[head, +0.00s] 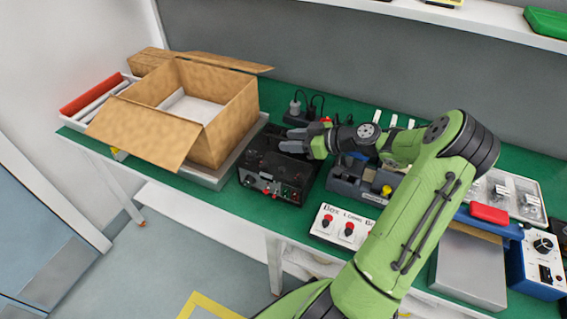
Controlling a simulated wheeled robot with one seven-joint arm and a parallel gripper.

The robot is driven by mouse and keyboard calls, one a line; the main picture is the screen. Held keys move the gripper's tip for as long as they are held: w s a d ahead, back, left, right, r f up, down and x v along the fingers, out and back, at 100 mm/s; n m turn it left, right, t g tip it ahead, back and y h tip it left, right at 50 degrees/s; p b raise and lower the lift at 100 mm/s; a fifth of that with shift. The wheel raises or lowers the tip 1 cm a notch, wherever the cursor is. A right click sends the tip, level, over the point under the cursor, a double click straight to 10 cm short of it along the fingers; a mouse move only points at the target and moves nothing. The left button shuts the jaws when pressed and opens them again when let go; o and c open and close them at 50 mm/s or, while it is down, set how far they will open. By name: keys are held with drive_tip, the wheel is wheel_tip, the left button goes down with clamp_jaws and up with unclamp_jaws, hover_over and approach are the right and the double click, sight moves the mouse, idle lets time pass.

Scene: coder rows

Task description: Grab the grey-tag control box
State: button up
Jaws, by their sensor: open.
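No grey tag can be made out on any box in the head view. A black control box (270,190) with red knobs on its front stands near the front edge of the green bench, left of centre. A white control box (325,232) with red knobs and dark lettering sits at the front edge, partly hidden by my arm. A blue control box (521,272) with a white face and dark knob stands at the far right. My gripper (284,140) is open and empty, its fingers pointing left. In the picture it overlaps the black box's back part; the height gap cannot be told.
An open cardboard box (236,117) stands on a grey tray at the left. A wall shelf (470,22) runs above the bench (217,198).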

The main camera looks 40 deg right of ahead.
drive_tip(key=shift+w+a+f, duration=0.15)
drive_tip(key=shift+w, duration=0.15)
drive_tip(key=shift+s, duration=0.1)
clamp_jaws()
idle(1.0)
drive_tip(key=shift+r, duration=0.35)
